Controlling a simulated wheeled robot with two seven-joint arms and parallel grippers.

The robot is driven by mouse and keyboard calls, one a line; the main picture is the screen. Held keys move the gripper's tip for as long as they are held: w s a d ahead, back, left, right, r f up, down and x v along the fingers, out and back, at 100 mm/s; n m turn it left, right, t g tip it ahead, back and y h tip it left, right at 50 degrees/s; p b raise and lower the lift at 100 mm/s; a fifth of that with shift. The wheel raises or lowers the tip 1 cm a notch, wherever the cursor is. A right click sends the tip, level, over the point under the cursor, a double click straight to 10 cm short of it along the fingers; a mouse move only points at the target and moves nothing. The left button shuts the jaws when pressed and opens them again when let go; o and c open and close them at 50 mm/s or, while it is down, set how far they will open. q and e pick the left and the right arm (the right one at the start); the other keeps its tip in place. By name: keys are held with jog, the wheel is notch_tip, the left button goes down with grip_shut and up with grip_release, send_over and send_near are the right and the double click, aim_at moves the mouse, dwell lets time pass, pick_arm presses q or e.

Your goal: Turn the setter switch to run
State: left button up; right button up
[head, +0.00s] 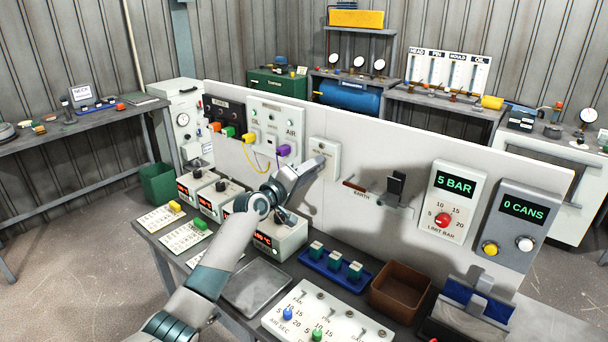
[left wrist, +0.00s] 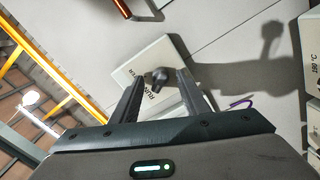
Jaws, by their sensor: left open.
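The setter switch is a dark knob (left wrist: 158,76) on a small white plate (head: 325,150) fixed to the upright white board. My left gripper (head: 316,166) is in front of the plate's lower part in the head view and hides the knob there. In the left wrist view its two fingers are apart, with the knob showing between their tips. I cannot tell whether they touch it. My right gripper is not in view.
Left of the plate are an OIL and AIR panel (head: 277,125) and a purple connector (head: 284,150). To the right are an EARTH holder (head: 396,184), a 5 BAR limit box (head: 452,205) and a 0 CANS box (head: 520,225). Below stand heater boxes (head: 281,236) and a blue tray (head: 335,275).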

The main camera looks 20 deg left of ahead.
pick_arm(q)
jog(key=shift+s, duration=0.1)
jog(key=b+v, duration=0.4)
jog(key=v, duration=1.3)
jog(key=shift+s+a, duration=0.15)
